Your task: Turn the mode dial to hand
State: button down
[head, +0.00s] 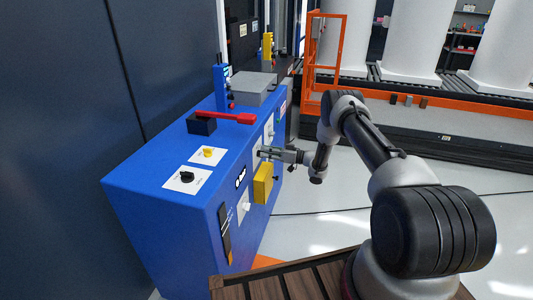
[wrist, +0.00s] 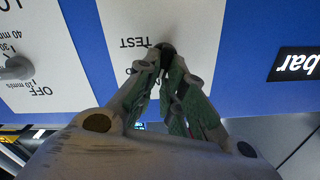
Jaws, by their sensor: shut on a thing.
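The mode dial (wrist: 166,48) is a small dark knob on a white plate (wrist: 130,18) with upside-down lettering. TEST is readable, and another word is mostly covered by my fingers. My gripper (wrist: 168,64) is shut on this knob, with both fingertips meeting at it. The dial's pointer is hidden, so I cannot tell its setting. In the head view my gripper (head: 262,152) reaches the front face of the blue cabinet (head: 150,188) from the right, and the dial is hidden behind it.
A grey knob (wrist: 15,68) on a plate marked OFF and mm/s is at left in the wrist view. A yellow box (head: 263,184) projects from the cabinet below my gripper. A red lever (head: 232,117) and a black knob (head: 187,176) are on top. Open floor lies right.

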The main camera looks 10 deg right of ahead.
jog(key=shift+w+d+f+m, duration=0.1)
jog(key=shift+m, duration=1.15)
jog(key=shift+w+d+f+m, duration=0.1)
jog(key=shift+w+m, duration=0.05)
jog(key=shift+m, duration=1.15)
jog(key=shift+w+d+f+m, duration=0.1)
jog(key=shift+m, duration=1.15)
jog(key=c, duration=1.5)
grip_release()
jog(key=v, duration=1.2)
